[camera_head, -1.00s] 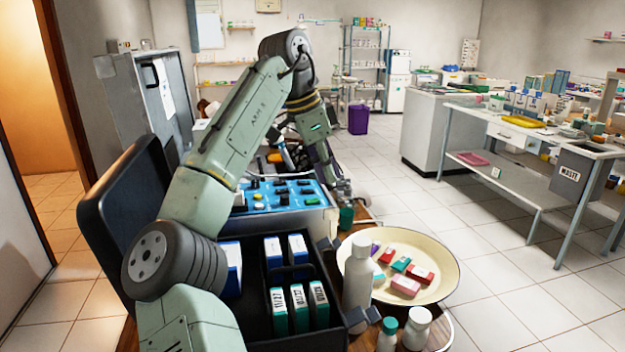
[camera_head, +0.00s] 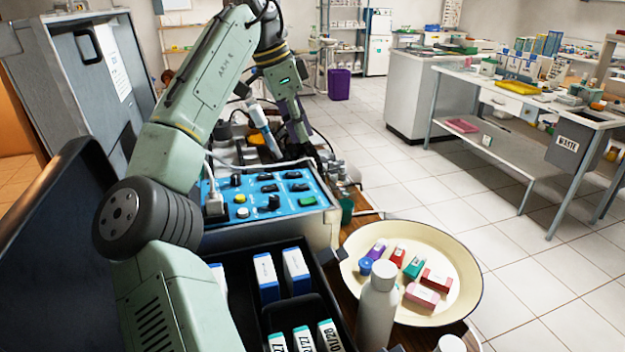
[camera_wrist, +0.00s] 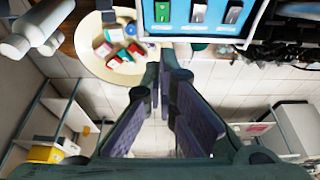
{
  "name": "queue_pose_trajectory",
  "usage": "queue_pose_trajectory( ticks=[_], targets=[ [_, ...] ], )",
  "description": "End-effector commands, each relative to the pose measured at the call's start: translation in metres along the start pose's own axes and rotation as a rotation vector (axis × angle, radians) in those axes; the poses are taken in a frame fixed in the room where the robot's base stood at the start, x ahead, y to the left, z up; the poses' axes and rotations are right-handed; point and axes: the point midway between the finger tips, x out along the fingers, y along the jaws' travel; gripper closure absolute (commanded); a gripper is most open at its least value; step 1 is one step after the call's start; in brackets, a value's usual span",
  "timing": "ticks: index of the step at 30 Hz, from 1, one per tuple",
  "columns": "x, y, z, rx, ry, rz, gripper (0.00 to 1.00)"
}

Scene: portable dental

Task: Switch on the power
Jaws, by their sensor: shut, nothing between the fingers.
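The blue control panel (camera_head: 250,207) tops a metal-sided unit in the middle of the head view. It carries several black switches and knobs, and a green switch (camera_head: 308,201) at its right front corner.
An open black case (camera_head: 235,300) with boxes stands in front of the unit. A cream round tray (camera_head: 462,270) with small coloured boxes and a white bottle (camera_head: 378,310) are at the right. Cables and instruments crowd behind the panel. The floor beyond the tray is clear.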

Motion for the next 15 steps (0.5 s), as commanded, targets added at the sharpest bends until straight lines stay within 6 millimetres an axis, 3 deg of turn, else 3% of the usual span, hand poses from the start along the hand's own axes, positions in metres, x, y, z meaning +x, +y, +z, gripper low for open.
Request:
queue_pose_trajectory(
  ticks=[10,15],
  targets=[
    [0.004,0.000,0.000,0.001,0.001,0.001,1.00],
    [0.028,0.000,0.000,0.002,0.002,0.004,1.00]
  ],
)
